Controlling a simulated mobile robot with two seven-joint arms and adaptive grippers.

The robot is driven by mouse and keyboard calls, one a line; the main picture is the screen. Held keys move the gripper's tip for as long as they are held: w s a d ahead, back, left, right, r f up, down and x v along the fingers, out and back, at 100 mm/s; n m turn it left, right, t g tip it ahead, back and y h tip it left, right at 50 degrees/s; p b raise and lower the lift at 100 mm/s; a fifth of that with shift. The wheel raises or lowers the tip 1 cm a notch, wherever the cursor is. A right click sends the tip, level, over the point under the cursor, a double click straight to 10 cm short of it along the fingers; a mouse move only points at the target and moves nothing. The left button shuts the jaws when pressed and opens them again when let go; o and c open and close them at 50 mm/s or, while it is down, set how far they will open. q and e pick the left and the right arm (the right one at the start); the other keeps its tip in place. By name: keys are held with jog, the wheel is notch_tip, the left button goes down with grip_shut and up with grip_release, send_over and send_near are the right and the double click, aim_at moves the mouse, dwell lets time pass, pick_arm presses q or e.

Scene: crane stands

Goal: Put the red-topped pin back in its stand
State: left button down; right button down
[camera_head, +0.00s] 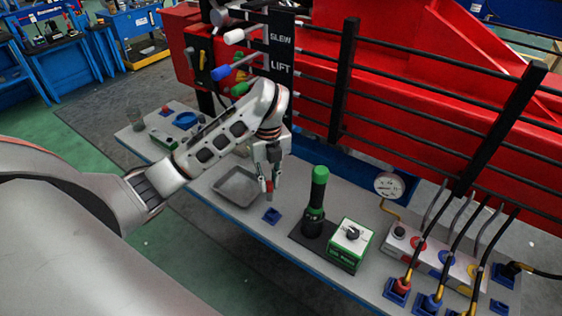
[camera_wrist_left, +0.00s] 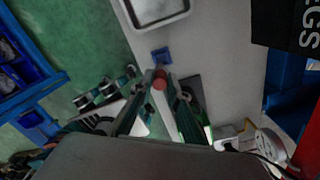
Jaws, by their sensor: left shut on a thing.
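My left gripper (camera_head: 268,186) hangs above the grey bench, its fingers pointing down. It is shut on the red-topped pin (camera_head: 269,185); the red top shows between the fingertips in the left wrist view (camera_wrist_left: 160,80). The pin's lower part is hard to make out. A small blue stand (camera_head: 271,215) is on the bench, just below the gripper in the head view and apart from it. The stand also shows beyond the red top in the left wrist view (camera_wrist_left: 161,56). My right gripper is not in view.
A grey tray (camera_head: 224,196) lies left of the blue stand. A green-topped joystick (camera_head: 318,190) and a green-and-white switch box (camera_head: 350,244) stand to the right. Red machinery with black rails (camera_head: 425,95) rises behind the bench. Levers (camera_head: 237,36) stick out above my arm.

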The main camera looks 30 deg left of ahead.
pick_arm(q)
jog(key=shift+w+d+r, duration=0.15)
jog(key=shift+d+r, duration=0.05)
jog(key=shift+r, duration=0.1)
jog(key=shift+s+r, duration=0.1)
jog(key=shift+s, duration=0.1)
jog(key=shift+w+n, duration=0.1)
jog(key=shift+n, duration=0.2)
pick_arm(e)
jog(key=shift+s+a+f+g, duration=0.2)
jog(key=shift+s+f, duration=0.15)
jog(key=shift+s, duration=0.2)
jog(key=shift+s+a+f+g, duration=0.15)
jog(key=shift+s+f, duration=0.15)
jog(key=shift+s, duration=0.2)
